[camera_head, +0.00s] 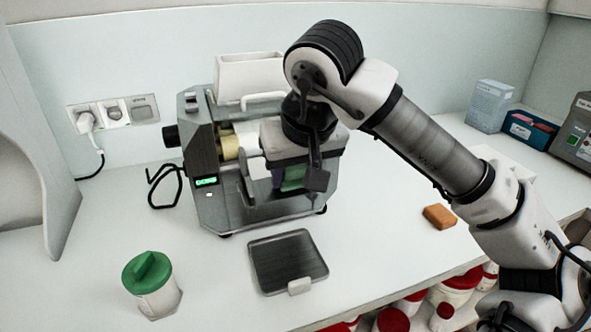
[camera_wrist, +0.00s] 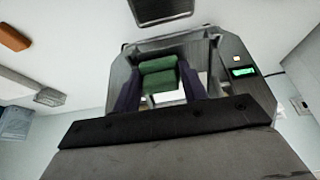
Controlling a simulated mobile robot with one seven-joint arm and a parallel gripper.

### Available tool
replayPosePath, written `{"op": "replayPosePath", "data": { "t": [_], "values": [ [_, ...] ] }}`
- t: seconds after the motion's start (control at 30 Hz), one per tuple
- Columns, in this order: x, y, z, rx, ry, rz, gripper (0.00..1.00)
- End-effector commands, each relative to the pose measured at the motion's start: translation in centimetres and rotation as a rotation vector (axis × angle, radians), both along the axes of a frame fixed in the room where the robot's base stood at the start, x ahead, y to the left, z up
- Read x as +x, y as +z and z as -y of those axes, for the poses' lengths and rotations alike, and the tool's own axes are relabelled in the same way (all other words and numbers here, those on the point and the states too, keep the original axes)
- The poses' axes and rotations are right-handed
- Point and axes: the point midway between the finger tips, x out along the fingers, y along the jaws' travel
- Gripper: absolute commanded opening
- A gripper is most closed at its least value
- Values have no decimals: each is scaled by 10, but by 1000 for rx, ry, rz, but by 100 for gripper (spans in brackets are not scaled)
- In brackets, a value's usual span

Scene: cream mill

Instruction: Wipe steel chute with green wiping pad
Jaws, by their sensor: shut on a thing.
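The cream mill (camera_head: 205,155) stands on the counter against the back wall, its small green display lit. The steel chute (camera_head: 262,213) appears to be the grey metal part at the mill's front, partly hidden by my arm and gripper. My gripper (camera_wrist: 160,82) points down at the mill's front, with dark purple fingers shut on the green wiping pad (camera_wrist: 158,74). The pad also shows in the head view (camera_head: 293,178), partly covered by my gripper. The pad is over or within the mill's front opening; I cannot tell whether it touches the chute.
A dark tray (camera_head: 288,262) lies in front of the mill. A green-lidded jar (camera_head: 152,285) stands front left. An orange sponge (camera_head: 440,216) lies to the right. Boxes (camera_head: 490,106) stand back right. Red-lidded tubs (camera_head: 415,300) sit below the counter edge. The left counter is mostly clear.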

Motion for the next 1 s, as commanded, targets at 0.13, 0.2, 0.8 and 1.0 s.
{"op": "replayPosePath", "data": {
  "t": [0.13,0.2,0.8,1.0],
  "values": [
    [1,-4,-1,0,0,0,24],
    [2,-5,-1,0,0,0,24],
    [24,9,-8,0,0,0,24],
    [37,14,-13,1,0,-1,24]
  ]
}}
